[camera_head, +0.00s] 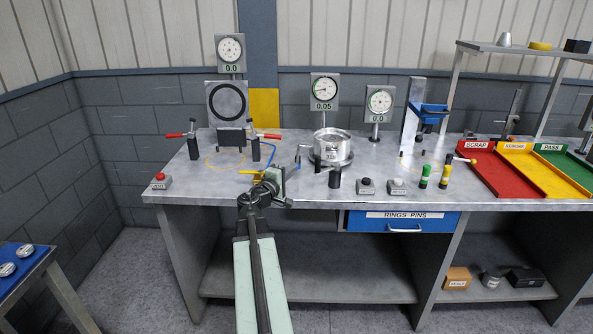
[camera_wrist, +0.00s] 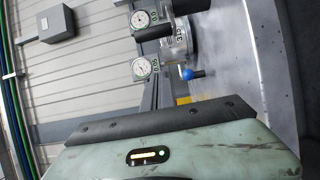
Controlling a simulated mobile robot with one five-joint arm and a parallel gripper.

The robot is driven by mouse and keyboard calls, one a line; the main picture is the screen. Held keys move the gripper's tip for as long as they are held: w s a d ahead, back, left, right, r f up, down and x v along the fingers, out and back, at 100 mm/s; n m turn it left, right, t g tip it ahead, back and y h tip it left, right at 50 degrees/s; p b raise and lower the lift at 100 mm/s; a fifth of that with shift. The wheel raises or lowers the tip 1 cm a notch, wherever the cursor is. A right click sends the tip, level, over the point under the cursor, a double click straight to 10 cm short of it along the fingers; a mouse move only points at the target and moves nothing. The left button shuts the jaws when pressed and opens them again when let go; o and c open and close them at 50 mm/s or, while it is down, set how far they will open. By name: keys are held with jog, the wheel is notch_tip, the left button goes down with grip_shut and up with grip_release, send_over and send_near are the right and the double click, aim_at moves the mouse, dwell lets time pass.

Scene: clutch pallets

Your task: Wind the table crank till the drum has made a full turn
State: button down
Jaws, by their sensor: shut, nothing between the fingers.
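The silver drum (camera_head: 331,146) stands upright on the table, right of my gripper. In the wrist view the drum (camera_wrist: 180,48) appears sideways with numbers on its side. A small blue knob (camera_wrist: 187,74) on a short dark handle shows beside it there; it may be the crank's grip. A black upright handle (camera_head: 335,177) stands in front of the drum. My gripper (camera_head: 277,180) is near the table's front edge, left of the drum and apart from it. It is shut and empty. Its fingertips are hard to make out in the wrist view.
A dial gauge (camera_head: 325,90) stands behind the drum. Red-handled clamps (camera_head: 193,140) and a round-faced fixture (camera_head: 227,104) stand at left. Two button boxes (camera_head: 366,186) and green and yellow pins (camera_head: 425,176) are right of the drum. Red, yellow and green trays (camera_head: 503,175) lie far right.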

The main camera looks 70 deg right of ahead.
jog(key=d, duration=0.7)
jog(key=s, duration=0.2)
jog(key=s+a, duration=0.1)
jog(key=s, duration=0.1)
jog(key=shift+s+a, duration=0.15)
jog(key=shift+a, duration=0.05)
